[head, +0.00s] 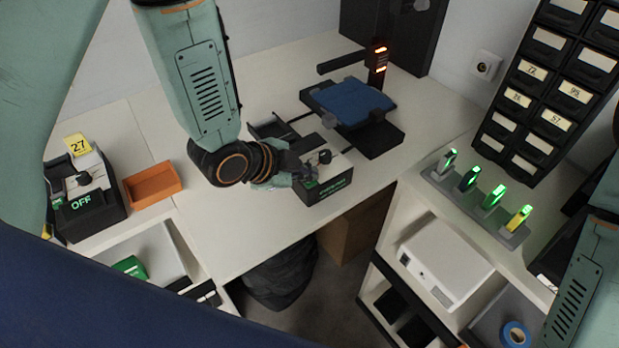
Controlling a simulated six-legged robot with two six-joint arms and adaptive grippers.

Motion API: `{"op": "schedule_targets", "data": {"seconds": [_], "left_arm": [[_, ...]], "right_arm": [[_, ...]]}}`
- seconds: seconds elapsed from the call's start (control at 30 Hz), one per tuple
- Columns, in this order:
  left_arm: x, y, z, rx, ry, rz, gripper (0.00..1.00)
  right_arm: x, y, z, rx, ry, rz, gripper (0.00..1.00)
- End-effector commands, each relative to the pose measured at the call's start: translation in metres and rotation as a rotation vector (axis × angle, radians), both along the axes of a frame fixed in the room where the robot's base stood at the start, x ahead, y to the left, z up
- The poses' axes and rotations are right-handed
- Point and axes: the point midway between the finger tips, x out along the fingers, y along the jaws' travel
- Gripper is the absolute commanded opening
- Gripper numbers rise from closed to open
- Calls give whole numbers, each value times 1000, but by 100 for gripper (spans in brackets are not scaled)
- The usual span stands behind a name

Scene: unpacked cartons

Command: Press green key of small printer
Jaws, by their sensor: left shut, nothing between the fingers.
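A small dark box, which looks like the small printer (336,186), sits at the front edge of the white table. It has a light top with a black knob (324,157) and lit green text on its front. My left gripper (303,177) is shut and empty at the left end of this box, with its fingertips at or just over the top. A small green patch, perhaps the green key, shows beside the fingertips; the fingers partly hide it. I cannot tell whether they touch it. My right arm shows at the right edge, but its gripper is out of view.
Behind the box is a dark stand with a blue folded cloth (353,101). On the left are an orange tray (153,186) and a dark device reading OFF (88,212). On the right are a grey rack with several green-lit items (473,198) and a drawer cabinet (548,85).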

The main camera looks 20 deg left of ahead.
Motion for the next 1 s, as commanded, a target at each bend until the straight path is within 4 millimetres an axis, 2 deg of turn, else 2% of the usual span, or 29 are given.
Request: {"op": "schedule_targets", "data": {"seconds": [0.5, 1.0], "left_arm": [[0, 0, -2, 1, 1, 0, 0], [-1, 0, 17, 0, 1, -1, 0]], "right_arm": [[0, 0, -1, 0, 0, 0, 40], [0, 0, 16, 0, 0, 0, 40]]}}
